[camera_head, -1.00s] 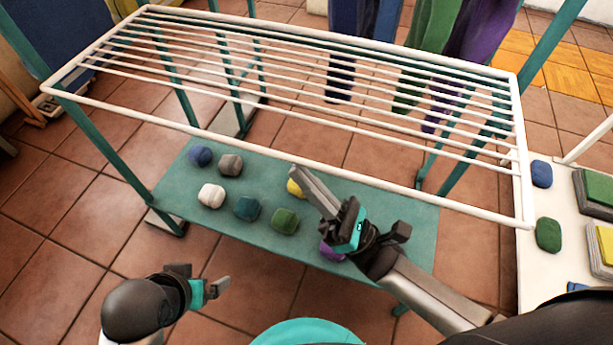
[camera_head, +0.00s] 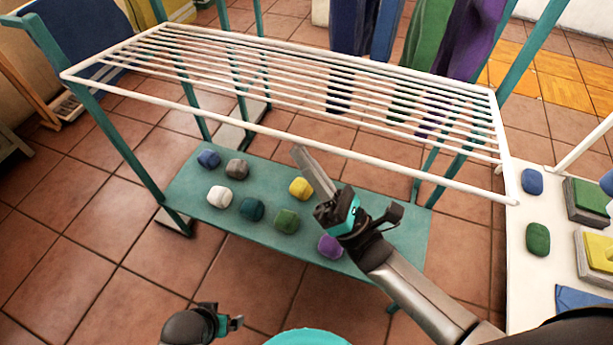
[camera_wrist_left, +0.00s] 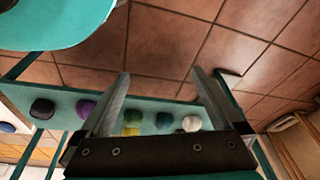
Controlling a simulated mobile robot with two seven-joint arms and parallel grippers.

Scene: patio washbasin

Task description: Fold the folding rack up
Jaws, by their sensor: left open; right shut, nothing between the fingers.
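The folding rack has a white wire panel (camera_head: 290,137) spread out on a teal frame (camera_head: 120,145), above a lower teal shelf (camera_head: 190,184). The panel's front bar runs across the picture. My right gripper (camera_head: 299,150) is shut and empty, pointing up and left just below the front bar; whether it touches the bar cannot be told. My left gripper (camera_head: 240,322) is low in the head view, apart from the rack in front of the shelf. In the left wrist view it is open and empty (camera_wrist_left: 160,78), with the shelf and its lumps beyond the fingers.
Several coloured lumps lie on the shelf, among them a white one (camera_head: 220,196) and a purple one (camera_head: 330,246). A white table (camera_head: 515,265) with sponges stands at right. Dark cloths (camera_head: 350,35) hang behind the rack.

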